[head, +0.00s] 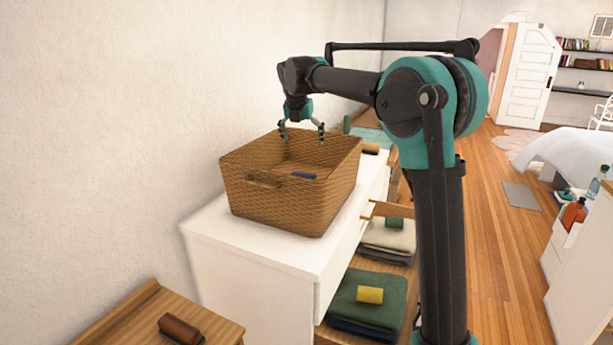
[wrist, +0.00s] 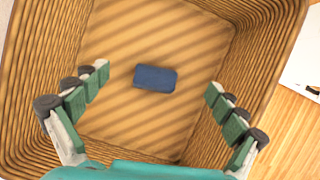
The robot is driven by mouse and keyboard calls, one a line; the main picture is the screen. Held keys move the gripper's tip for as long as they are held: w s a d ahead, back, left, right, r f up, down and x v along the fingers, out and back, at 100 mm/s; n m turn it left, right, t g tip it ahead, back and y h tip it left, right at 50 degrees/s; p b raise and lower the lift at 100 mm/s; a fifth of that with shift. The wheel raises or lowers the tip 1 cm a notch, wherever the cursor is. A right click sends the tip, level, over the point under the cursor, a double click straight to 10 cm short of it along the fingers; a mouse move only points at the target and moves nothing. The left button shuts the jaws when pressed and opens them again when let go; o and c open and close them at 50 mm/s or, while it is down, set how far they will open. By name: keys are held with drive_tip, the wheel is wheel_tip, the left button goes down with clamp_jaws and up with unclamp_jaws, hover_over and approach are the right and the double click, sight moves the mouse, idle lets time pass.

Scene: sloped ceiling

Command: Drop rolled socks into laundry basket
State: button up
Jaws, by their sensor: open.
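The woven tan laundry basket (head: 265,195) stands on a white cabinet in the head view. Its wall (wrist: 265,75) and striped floor fill much of the wrist view. A dark blue rolled pair of socks (wrist: 155,78) lies on the basket floor; it also shows inside the basket in the head view (head: 303,175). My gripper (head: 303,133) hangs over the basket opening, fingers pointing down. In the wrist view its fingers (wrist: 157,82) are spread wide with nothing between them, apart from the blue roll below.
The white cabinet top (head: 250,250) is bare in front of the basket. A brown roll (head: 180,330) lies on a wooden surface at the front. Open shelves hold folded green cloth with a yellow roll (head: 369,295). A plain wall (head: 100,120) stands close behind the basket.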

drive_tip(key=v, duration=1.2)
